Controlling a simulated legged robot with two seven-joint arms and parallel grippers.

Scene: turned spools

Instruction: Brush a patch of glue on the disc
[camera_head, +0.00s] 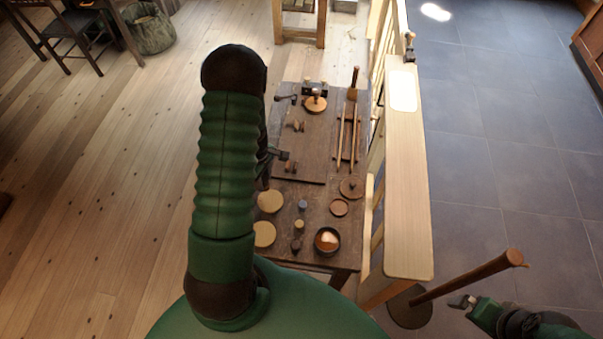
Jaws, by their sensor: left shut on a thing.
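Pale round discs (270,201) and (264,233) lie at the table's left edge, partly behind my arm. Brown discs (351,187) and (339,207) lie at the right. A dark bowl (327,240) with pale, glue-like contents stands at the near end. My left gripper (275,154) is over the dark board, shut on a small dark piece (284,156); my arm hides much of it, and I cannot tell what the piece is. My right gripper (461,302) is open and empty at the lower right, away from the table. I cannot make out a glue patch.
The wooden table (318,190) carries a dark board (318,150) with small spools (299,126), a knobbed round piece (315,102) and long rods (347,135). A pale wooden rail (407,190) runs along its right. A post with a round base (470,277) stands near my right gripper.

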